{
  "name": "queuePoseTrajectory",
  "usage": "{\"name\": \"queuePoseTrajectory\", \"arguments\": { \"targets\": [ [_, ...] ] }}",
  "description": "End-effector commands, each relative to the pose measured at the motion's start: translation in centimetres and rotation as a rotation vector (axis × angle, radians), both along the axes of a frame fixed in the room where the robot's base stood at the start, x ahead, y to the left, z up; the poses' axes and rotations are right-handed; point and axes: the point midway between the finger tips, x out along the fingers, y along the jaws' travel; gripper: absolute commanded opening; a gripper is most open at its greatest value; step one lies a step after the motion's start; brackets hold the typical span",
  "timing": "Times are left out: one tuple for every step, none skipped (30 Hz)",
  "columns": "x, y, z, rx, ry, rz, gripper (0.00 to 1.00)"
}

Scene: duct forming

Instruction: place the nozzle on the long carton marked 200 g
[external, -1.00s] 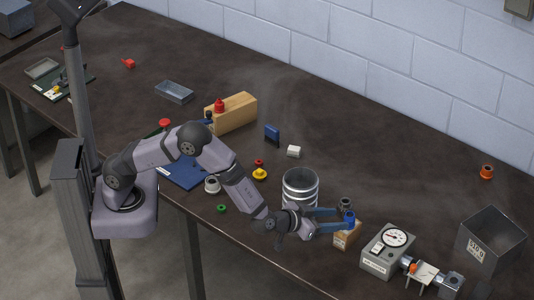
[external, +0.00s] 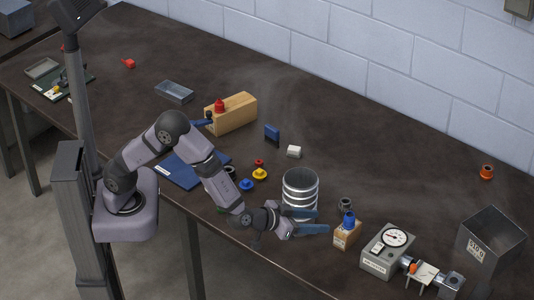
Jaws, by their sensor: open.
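The long carton (external: 236,114) is a tan box lying on the bench left of centre; any marking on it is too small to read. A small red nozzle-shaped piece (external: 219,105) stands on its top. A blue nozzle-shaped piece (external: 348,218) stands on a short tan carton (external: 345,236) near the front edge. I cannot tell which piece the task names. My gripper (external: 322,221) is open and empty, its blue fingers pointing right toward the short carton but apart from the blue piece. The fingers are in front of the ribbed metal duct (external: 300,188).
A gauge box (external: 388,250) and an open metal bin (external: 490,240) stand at the right. Small coloured parts, including a yellow piece (external: 260,174), lie near my arm. A blue mat (external: 180,172) lies behind it. The bench's back middle is clear.

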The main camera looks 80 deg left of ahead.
Motion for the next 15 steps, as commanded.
{"name": "queuePoseTrajectory", "arguments": {
  "targets": [
    [0.0, 0.0, 0.3, -0.024, 0.014, -0.024, 0.45],
    [-0.1, -0.1, 0.3, -0.040, 0.029, -0.044, 0.45],
    [-0.4, -0.3, 0.3, -0.063, 0.053, -0.076, 0.45],
    [-0.7, -0.4, 0.3, -0.084, 0.076, -0.102, 0.45],
    [-1.0, -0.6, 0.3, -0.103, 0.100, -0.132, 0.45],
    [-1.8, -0.7, 0.2, -0.130, 0.139, -0.170, 0.45],
    [-2.5, -0.8, 0.2, -0.149, 0.173, -0.200, 0.45],
    [-3.4, -0.8, 0.1, -0.167, 0.210, -0.230, 0.45],
    [-4.8, -0.7, -0.2, -0.189, 0.264, -0.266, 0.45],
    [-6.0, -0.6, -0.4, -0.203, 0.309, -0.292, 0.45],
    [-7.3, -0.4, -0.6, -0.215, 0.356, -0.317, 0.45],
    [-9.3, 0.0, -0.9, -0.227, 0.421, -0.343, 0.45],
    [-10.9, 0.4, -1.1, -0.235, 0.472, -0.360, 0.45],
    [-12.5, 0.9, -1.4, -0.239, 0.524, -0.374, 0.45],
    [-14.8, 1.6, -1.7, -0.241, 0.595, -0.388, 0.45]
  ]
}}
